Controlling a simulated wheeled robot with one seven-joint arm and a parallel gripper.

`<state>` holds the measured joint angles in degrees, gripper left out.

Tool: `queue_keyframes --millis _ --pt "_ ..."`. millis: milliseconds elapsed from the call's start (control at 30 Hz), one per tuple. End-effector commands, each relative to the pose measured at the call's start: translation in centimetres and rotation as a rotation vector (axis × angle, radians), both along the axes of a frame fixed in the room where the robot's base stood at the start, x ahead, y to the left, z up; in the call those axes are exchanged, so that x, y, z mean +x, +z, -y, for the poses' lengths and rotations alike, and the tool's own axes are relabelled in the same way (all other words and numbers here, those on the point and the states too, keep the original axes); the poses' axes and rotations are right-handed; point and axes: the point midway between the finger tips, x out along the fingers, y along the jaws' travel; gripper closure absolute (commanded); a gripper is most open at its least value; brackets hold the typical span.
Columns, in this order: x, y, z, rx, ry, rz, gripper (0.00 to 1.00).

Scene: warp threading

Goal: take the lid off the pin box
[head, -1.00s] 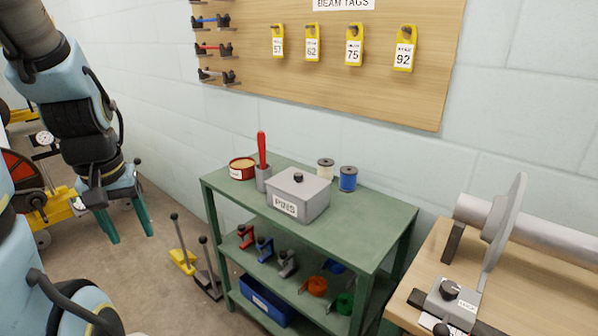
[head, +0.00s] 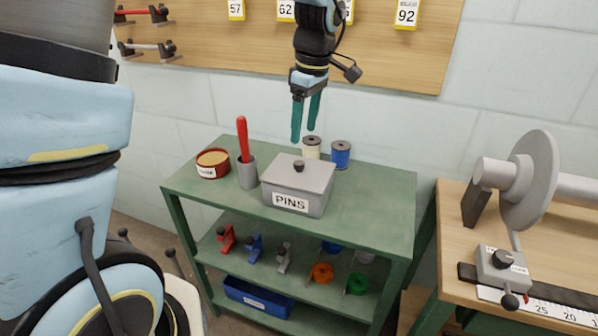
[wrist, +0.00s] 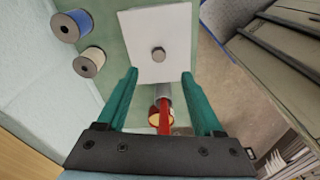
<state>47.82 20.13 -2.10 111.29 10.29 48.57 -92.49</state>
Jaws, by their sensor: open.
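The grey pin box (head: 292,203), labelled PINS, stands on the top shelf of a green cart (head: 385,215). Its grey lid (head: 318,175) is on it, with a dark round knob (head: 299,166) in the middle. In the wrist view the lid (wrist: 140,32) and knob (wrist: 158,54) lie beyond the fingertips. My gripper (head: 305,140) points down above the box with its teal fingers apart and nothing between them in the head view. It also shows in the wrist view (wrist: 160,75), apart from the knob.
A grey cup (head: 247,175) with a red-handled tool (head: 243,138) stands just left of the box. A round red tin (head: 212,163) is further left. A cream spool (head: 312,147) and a blue spool (head: 340,154) stand behind. The cart top is clear at right.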

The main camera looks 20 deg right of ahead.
Motion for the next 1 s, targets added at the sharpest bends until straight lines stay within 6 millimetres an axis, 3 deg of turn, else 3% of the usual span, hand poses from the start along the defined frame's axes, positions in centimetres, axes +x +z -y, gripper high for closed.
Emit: queue_keyframes --millis 100,433,700,1000 --pt "0.1 -2.0 -0.3 0.004 0.0 -0.004 0.32" --pt "0.6 -4.7 -0.4 0.001 -0.001 -0.003 0.32" --pt "1.1 -8.3 -0.6 0.001 -0.002 -0.004 0.32" --pt "1.1 -9.0 -0.6 -0.001 -0.001 0.0 0.32"
